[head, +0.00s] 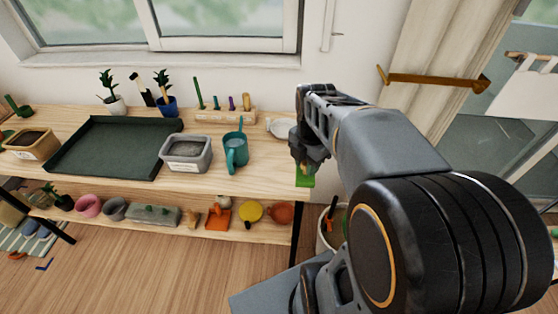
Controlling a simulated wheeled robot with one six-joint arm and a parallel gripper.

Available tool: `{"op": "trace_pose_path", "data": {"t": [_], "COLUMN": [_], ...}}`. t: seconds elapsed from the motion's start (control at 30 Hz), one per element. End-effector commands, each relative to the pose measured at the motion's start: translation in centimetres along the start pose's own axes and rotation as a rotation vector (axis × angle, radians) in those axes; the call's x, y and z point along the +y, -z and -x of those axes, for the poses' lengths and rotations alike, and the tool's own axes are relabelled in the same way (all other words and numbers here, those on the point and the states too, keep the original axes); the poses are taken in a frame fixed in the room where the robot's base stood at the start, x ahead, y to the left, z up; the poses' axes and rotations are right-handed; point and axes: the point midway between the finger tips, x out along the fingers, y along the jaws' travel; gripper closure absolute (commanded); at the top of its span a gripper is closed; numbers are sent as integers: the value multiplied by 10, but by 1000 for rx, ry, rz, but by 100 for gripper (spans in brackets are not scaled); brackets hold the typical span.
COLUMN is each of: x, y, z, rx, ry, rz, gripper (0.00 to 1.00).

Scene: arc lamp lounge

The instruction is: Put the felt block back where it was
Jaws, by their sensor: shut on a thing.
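My gripper (303,162) points down at the right end of the wooden table's top. It is shut on a small bright green block, which looks like the felt block (305,181). The block's lower part shows below the fingers, and its upper part is hidden by them. In this view it overlaps the table's right edge, and I cannot tell how high it is above the top. My arm hides what lies behind and to the right of the gripper.
The lower shelf holds several pots. Bare top lies right of the can.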

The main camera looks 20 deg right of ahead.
Motion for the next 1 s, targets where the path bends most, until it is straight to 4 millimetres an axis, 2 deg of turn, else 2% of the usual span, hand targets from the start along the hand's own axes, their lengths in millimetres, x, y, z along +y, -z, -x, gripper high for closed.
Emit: {"op": "trace_pose_path", "data": {"t": [0.33,0.5,0.7,1.0], "x": [78,102,118,127], "y": [-23,-30,-35,-38], "z": [-37,-66,-86,-97], "rx": [2,2,1,1], "ry": [4,4,1,1], "rz": [1,0,1,0], "gripper": [89,89,89,89]}}
